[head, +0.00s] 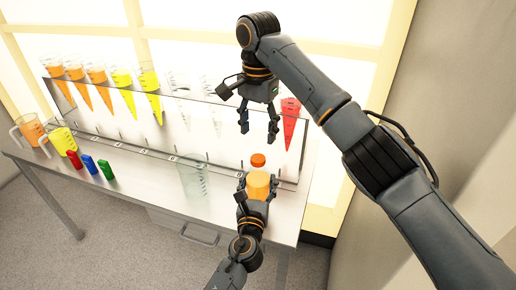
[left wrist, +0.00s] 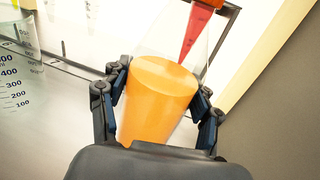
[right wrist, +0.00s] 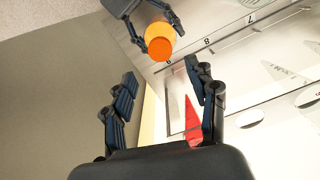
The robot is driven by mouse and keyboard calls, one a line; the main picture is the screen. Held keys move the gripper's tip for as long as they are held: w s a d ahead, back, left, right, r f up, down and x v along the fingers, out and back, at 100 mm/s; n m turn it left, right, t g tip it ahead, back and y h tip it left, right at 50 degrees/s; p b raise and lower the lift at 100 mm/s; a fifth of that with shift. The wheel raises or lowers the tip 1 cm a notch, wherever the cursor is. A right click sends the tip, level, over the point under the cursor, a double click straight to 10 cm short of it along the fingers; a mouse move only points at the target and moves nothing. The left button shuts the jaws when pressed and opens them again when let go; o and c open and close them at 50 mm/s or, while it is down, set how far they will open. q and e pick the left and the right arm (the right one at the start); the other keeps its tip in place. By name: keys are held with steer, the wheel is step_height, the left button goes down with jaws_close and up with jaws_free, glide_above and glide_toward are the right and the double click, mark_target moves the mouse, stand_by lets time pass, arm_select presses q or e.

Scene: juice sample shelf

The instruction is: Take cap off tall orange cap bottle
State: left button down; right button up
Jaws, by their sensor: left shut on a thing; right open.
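The bottle (head: 257,186) holds orange liquid in its lower part and has clear walls above. Its darker orange cap (head: 258,160) is on top. My left gripper (head: 257,193) is shut on the bottle body from the front; the left wrist view shows a finger on each side of the orange part (left wrist: 158,100). My right gripper (head: 258,134) is open and empty, pointing down above the cap and apart from it. In the right wrist view the cap (right wrist: 160,49) lies beyond the open fingers. The cap's threads are hidden.
A rack (head: 130,150) along the back of the table holds several cones, including a red one (head: 290,120) right of my right gripper. A clear beaker (head: 192,177) stands left of the bottle. Jugs (head: 62,138) and small coloured blocks (head: 90,163) are at the far left.

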mark_target(258, 158)
steer(key=m, duration=0.6)
steer(key=shift+m, duration=0.4)
steer(key=m, duration=0.8)
steer(key=shift+m, duration=0.3)
steer(key=shift+f, duration=4)
steer(key=shift+c, duration=0.4)
